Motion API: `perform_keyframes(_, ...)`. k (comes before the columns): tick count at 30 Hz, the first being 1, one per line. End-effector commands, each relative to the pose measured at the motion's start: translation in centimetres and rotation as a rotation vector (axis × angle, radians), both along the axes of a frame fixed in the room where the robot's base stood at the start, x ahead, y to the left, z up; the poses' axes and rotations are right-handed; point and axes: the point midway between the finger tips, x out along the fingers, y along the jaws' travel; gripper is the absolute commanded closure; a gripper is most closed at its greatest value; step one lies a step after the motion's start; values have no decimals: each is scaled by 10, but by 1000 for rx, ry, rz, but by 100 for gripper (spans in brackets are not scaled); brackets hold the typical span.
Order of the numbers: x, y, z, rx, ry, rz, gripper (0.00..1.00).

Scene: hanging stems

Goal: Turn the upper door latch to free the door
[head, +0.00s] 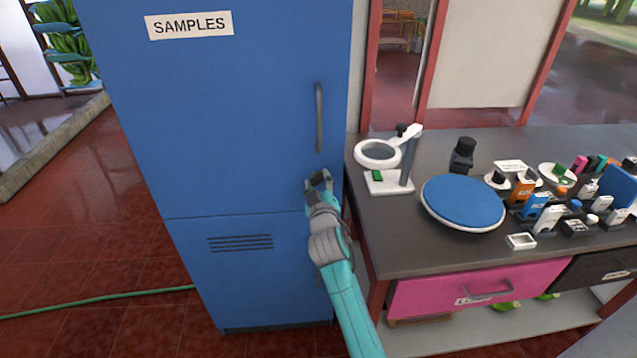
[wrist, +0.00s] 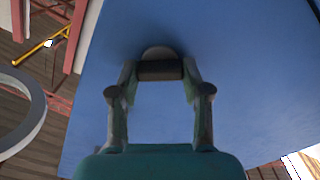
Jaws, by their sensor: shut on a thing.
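A tall blue cabinet (head: 230,120) labelled SAMPLES has a grey vertical handle (head: 319,118) near the right edge of its upper door. My gripper (head: 319,180) is below that handle, at the door's right edge. In the wrist view, my gripper (wrist: 160,76) is shut on the upper door latch (wrist: 160,70), a dark bar in front of a round grey base on the blue face. The bar lies crosswise between the two fingertips. In the head view my fingers largely hide the latch. The upper door looks flush with the cabinet.
A grey bench stands close to the cabinet's right, with a white magnifier stand (head: 380,154), a blue round plate (head: 463,202) and several small items. A pink drawer (head: 450,290) is below. A green hose (head: 100,299) lies on the red tiled floor at left.

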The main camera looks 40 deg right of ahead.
Motion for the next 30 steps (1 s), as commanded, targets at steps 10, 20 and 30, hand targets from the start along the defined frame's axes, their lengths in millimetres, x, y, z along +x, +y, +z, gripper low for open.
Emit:
perform_keyframes(10, 1, 1, -1, -271, 183, 1, 87)
perform_keyframes(20, 1, 2, -2, -524, 354, 2, 87)
perform_keyframes(30, 1, 2, -3, -719, 485, 2, 87)
